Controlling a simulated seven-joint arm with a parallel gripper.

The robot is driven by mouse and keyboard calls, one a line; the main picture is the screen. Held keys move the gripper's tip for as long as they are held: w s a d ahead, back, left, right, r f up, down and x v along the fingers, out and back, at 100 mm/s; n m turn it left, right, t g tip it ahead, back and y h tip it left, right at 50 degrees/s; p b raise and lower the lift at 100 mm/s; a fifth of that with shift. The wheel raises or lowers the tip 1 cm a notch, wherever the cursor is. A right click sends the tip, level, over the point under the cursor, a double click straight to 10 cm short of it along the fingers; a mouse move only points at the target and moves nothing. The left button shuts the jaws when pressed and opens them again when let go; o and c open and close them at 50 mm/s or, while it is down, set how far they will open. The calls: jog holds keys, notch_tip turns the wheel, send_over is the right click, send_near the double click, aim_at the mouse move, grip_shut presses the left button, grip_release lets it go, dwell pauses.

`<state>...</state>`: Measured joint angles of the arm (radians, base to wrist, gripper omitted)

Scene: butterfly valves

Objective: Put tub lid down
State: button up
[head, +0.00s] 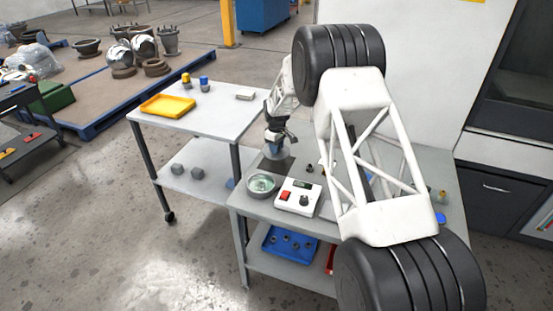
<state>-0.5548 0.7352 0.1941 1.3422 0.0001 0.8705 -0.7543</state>
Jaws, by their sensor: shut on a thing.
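My gripper (275,141) is at the back left of the grey workbench (245,201), low above a dark mat (285,165). It is shut on a small blue-grey thing (274,151), which looks like the tub lid. It is too small to tell whether the lid touches the mat. A round grey tub (251,185) stands in front of the mat, open at the top, with pale greenish contents. My gripper is behind the tub and apart from it. My arm hides much of the bench's right side.
A white box with a red button (298,196) stands right of the tub. A white cart (215,118) at the left holds a yellow tray (168,105), two small bottles (195,83) and a pale block (245,95). A blue tray (290,243) is on the lower shelf.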

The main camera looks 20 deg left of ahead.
aim_at(277, 163)
jog(key=shift+f, duration=1.1)
jog(key=shift+f, duration=1.85)
jog(key=shift+f, duration=0.1)
jog(key=o, duration=0.9)
jog(key=shift+o, duration=0.2)
notch_tip(277, 163, up, 12)
jog(key=shift+r, duration=0.1)
